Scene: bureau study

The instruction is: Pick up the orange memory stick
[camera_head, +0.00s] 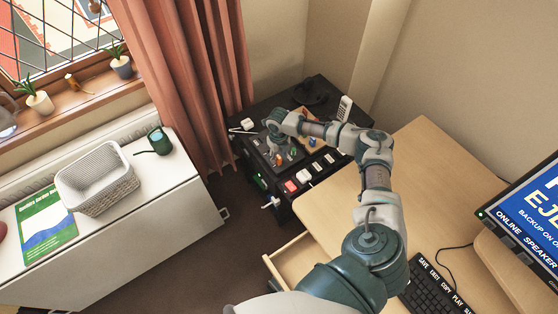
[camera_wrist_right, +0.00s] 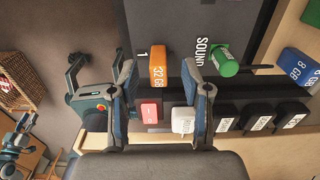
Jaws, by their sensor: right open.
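The orange memory stick (camera_wrist_right: 157,70), marked 32 GB, stands in the dark panel in the right wrist view. My right gripper (camera_wrist_right: 160,78) is open, with one finger to each side of the stick. I see no contact between the fingers and the stick. In the head view my right gripper (camera_head: 284,153) reaches down over the dark unit beside the desk, with a small orange thing (camera_head: 279,157) at its fingers.
Close by in the wrist view are a red block (camera_wrist_right: 150,112), a white block (camera_wrist_right: 183,121), a green knob (camera_wrist_right: 225,65) and a blue 8 GB stick (camera_wrist_right: 298,67). A phone (camera_head: 344,108) stands on the dark unit (camera_head: 330,94). A drawer (camera_head: 292,262) is open below the desk.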

